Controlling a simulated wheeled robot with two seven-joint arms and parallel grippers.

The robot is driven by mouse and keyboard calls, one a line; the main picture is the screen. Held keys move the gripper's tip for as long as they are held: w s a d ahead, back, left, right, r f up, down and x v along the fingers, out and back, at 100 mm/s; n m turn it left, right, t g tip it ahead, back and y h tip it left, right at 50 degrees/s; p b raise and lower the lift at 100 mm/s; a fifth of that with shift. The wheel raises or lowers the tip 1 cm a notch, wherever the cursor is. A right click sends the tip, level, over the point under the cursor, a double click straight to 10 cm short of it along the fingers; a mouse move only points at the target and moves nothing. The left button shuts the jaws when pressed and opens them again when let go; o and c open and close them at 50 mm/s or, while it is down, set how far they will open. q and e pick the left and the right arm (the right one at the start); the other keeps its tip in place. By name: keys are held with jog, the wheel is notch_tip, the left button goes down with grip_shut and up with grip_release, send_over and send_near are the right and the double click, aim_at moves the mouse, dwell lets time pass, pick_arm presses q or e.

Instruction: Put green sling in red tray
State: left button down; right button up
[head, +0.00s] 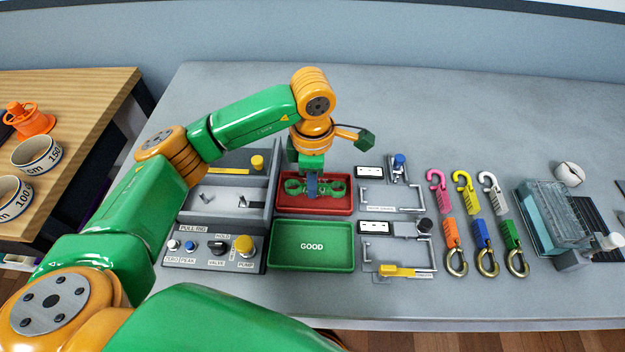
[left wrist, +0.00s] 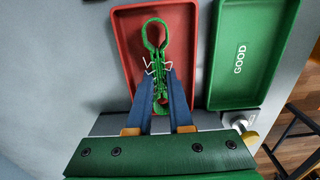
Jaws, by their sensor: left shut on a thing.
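The green sling (left wrist: 154,33) has a loop at each end and lies lengthwise along the red tray (left wrist: 124,60) in the left wrist view. In the head view the sling (head: 338,188) shows on both sides of my left gripper (head: 313,192), within the outline of the red tray (head: 290,209). My left gripper (left wrist: 158,88) points down and is shut on the sling's middle. I cannot tell whether the sling touches the tray floor. The fingers hide part of its middle. My right gripper is not in view.
A green tray marked GOOD (head: 312,260) stands right in front of the red tray. A grey pull rig (head: 212,249) is on the left. Latch fixtures (head: 392,200) and several coloured hooks (head: 462,187) lie to the right. The back of the table is clear.

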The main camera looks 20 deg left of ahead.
pick_arm(q)
jog(key=shift+f, duration=0.2)
jog(key=shift+c, duration=1.7)
grip_release()
notch_tip(320, 180, up, 6)
jog(key=p, duration=0.4)
jog(key=shift+r, duration=0.15)
